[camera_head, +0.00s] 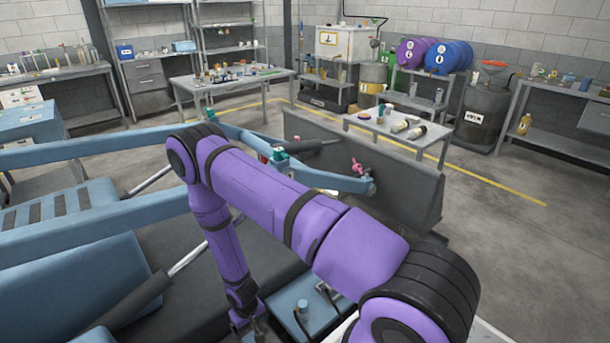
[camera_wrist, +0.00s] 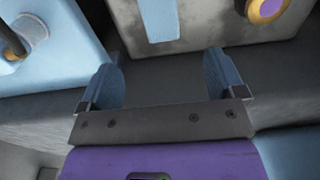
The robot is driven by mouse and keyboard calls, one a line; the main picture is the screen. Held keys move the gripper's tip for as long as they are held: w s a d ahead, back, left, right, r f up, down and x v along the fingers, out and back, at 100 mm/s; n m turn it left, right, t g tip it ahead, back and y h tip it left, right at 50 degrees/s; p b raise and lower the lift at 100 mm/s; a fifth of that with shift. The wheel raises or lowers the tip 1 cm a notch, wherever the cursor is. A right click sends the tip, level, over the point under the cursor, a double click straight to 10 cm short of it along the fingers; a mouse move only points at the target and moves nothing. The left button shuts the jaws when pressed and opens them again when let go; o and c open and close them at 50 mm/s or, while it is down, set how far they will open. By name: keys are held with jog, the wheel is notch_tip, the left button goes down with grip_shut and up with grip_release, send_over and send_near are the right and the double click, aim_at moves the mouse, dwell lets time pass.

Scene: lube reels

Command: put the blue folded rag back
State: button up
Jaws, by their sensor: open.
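I cannot pick out a blue folded rag with certainty in either view. In the wrist view, my gripper (camera_wrist: 163,62) is open, with its two blue fingers wide apart and nothing held between them. A light blue flat strip (camera_wrist: 159,18) lies on a worn grey surface beyond the fingers; I cannot tell whether it is the rag. In the head view, my purple arm reaches down beside the blue machine, and the gripper's end is mostly cut off at the bottom edge.
A light blue box (camera_head: 301,308) with a knob stands close to my wrist; a light blue block with a dark rod (camera_wrist: 40,55) shows in the wrist view. A dark grey panel (camera_head: 410,190) and a small white-topped table (camera_head: 398,129) stand beyond. Floor at right is clear.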

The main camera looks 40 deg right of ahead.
jog(key=w+r+t, duration=0.1)
jog(key=w+r, duration=0.4)
jog(key=r, duration=0.7)
jog(key=w+r, duration=0.4)
jog(key=r, duration=0.9)
notch_tip(320, 180, up, 19)
jog(key=s+d+t, duration=0.2)
jog(key=d, duration=0.1)
jog(key=s+d+r+t, duration=0.1)
jog(key=s+r, duration=0.5)
jog(key=r, duration=0.3)
jog(key=s+d+r, duration=0.2)
jog(key=s+r, duration=0.3)
jog(key=r, duration=0.3)
jog(key=s+r, duration=0.4)
jog(key=s, duration=0.4)
jog(key=s+d+r+t, duration=0.1)
jog(key=s+r, duration=0.3)
jog(key=s, duration=0.5)
